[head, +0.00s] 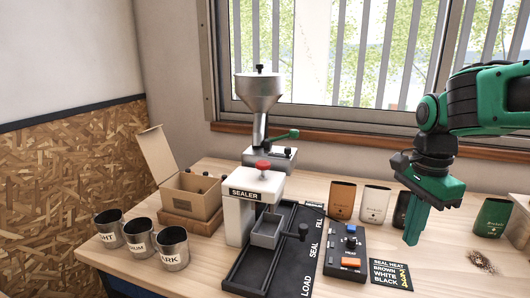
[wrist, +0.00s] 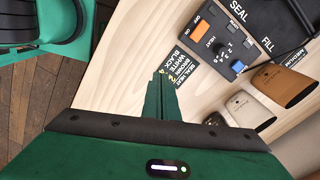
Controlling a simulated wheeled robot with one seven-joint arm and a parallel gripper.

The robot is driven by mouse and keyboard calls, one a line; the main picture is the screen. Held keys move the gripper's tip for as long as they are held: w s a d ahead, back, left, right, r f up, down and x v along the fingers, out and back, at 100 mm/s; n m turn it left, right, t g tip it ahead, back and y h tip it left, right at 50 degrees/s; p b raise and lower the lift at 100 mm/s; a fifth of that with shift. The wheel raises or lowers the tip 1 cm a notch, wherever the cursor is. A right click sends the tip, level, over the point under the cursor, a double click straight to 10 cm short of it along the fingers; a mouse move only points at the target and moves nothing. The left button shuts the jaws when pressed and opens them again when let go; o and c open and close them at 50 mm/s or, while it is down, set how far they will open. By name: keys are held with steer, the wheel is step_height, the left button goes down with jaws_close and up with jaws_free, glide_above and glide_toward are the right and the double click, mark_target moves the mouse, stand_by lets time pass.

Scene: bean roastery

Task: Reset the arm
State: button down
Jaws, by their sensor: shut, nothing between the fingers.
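My gripper (head: 413,236) is shut and empty. In the head view it hangs fingers down over the right part of the table, in front of a dark pouch that it partly hides. My green and black arm reaches in from the right edge. In the wrist view my shut fingers (wrist: 163,82) point over the wooden table, close in the picture to the seal heat card (wrist: 180,62). The fingers are apart from the pouches.
The sealer (head: 250,210) stands on a black mat beside a control box (head: 345,245). Brown (head: 342,200) and white (head: 375,203) pouches stand behind. Three metal cups (head: 138,236), an open carton (head: 190,197) and a hopper (head: 260,95) are left. Loose beans (head: 480,261) lie right.

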steer(key=s+d+f+n, duration=0.4)
steer(key=s+n, duration=0.1)
steer(key=s, duration=0.3)
steer(key=s+d+f+n, duration=0.3)
steer(key=s+d+n, duration=0.1)
steer(key=s, duration=0.5)
steer(key=shift+s+d+f+n, duration=0.25)
steer(key=shift+d+f+n, duration=0.15)
steer(key=shift+d, duration=0.1)
steer(key=shift+w+f, duration=0.25)
steer(key=shift+w, duration=0.4)
